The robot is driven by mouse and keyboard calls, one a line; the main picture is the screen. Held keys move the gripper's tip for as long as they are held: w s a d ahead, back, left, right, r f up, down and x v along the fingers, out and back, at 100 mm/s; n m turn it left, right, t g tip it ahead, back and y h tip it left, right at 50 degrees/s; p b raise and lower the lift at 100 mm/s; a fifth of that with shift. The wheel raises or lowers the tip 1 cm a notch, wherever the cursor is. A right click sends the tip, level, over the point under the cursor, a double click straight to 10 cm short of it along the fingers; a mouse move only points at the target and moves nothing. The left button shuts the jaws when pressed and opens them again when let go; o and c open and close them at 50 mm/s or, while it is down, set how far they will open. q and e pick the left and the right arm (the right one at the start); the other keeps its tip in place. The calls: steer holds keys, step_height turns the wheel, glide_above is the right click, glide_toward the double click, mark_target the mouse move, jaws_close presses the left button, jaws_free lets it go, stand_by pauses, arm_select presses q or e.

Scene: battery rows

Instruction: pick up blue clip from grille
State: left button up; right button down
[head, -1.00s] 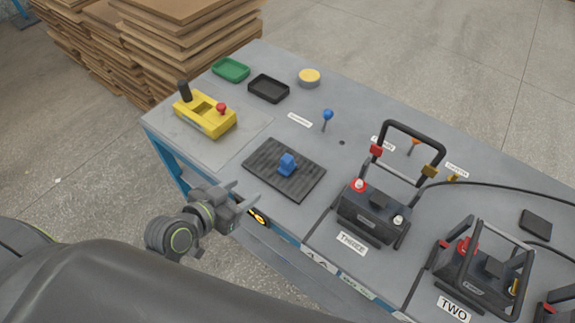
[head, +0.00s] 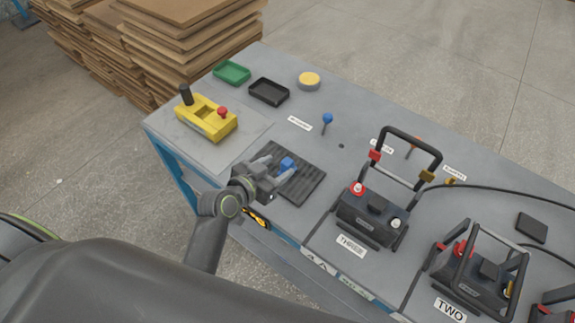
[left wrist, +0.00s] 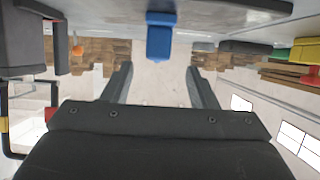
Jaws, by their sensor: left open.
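The blue clip (head: 287,164) stands on the dark ribbed grille (head: 306,187) on the grey bench. My left gripper (head: 274,168) is at the grille's near left side, open, with its fingers pointing at the clip. In the left wrist view, which looks upside down, the blue clip (left wrist: 159,42) shows just beyond and between the open fingers (left wrist: 158,72). Nothing is between the fingers, and they appear not to touch the clip. The gripper hides the grille's left part. My right gripper is not in view.
A yellow control box (head: 206,118) stands at the bench's left end. A battery with a tall handle (head: 370,215) stands right of the grille.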

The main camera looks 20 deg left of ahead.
mark_target(285, 164)
arm_select(q)
steer(key=shift+p+x, duration=0.65)
steer(key=shift+x, duration=2.05)
steer(key=shift+s+d+f, duration=0.1)
steer(key=shift+d, duration=0.05)
steer(key=shift+c, duration=0.4)
steer(key=c, duration=1)
